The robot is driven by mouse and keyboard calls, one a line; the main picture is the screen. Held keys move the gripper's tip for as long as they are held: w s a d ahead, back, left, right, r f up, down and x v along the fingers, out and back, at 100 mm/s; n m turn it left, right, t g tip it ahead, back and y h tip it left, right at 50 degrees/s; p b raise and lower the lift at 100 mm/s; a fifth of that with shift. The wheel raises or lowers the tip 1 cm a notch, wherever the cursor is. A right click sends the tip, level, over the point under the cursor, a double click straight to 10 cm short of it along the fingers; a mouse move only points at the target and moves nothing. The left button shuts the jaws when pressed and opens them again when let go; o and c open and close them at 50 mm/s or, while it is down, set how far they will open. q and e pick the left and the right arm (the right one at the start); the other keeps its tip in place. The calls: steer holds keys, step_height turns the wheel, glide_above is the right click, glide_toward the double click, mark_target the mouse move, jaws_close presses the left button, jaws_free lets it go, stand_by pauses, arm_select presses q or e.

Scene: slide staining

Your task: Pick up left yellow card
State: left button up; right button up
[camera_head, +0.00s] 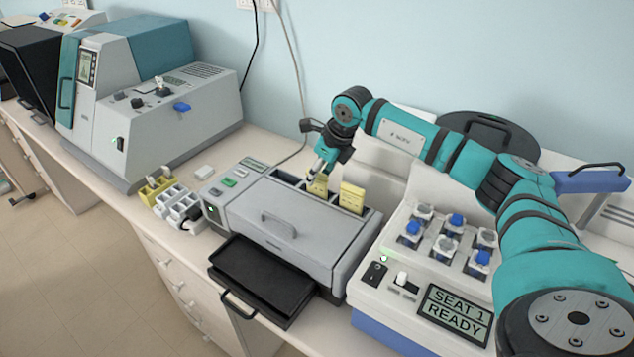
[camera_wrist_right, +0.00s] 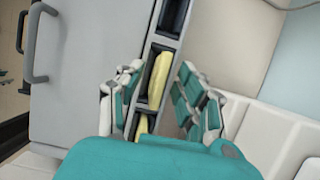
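The left yellow card (camera_head: 317,186) stands upright in a slot on top of the grey machine. The right yellow card (camera_head: 352,198) stands in the slot to its right. My right gripper (camera_head: 318,172) is at the left card from above and partly hides it. In the right wrist view the right gripper (camera_wrist_right: 160,76) is open, with one finger on each side of the left card (camera_wrist_right: 159,80). A gap shows between the card and the fingers. The right card (camera_wrist_right: 142,127) shows below it, partly hidden by the gripper body. My left gripper is in neither view.
The grey machine (camera_head: 290,235) has a front handle and a black tray (camera_head: 265,275) below. A white unit (camera_head: 400,262) with blue- and white-capped bottles stands to the right. White and yellow racks (camera_head: 178,203) stand left. An empty dark slot (camera_wrist_right: 173,16) lies beside the left card.

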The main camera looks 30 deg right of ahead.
steer(key=shift+w+f, duration=0.15)
steer(key=shift+f, duration=0.2)
steer(key=shift+r, duration=0.1)
jaws_close()
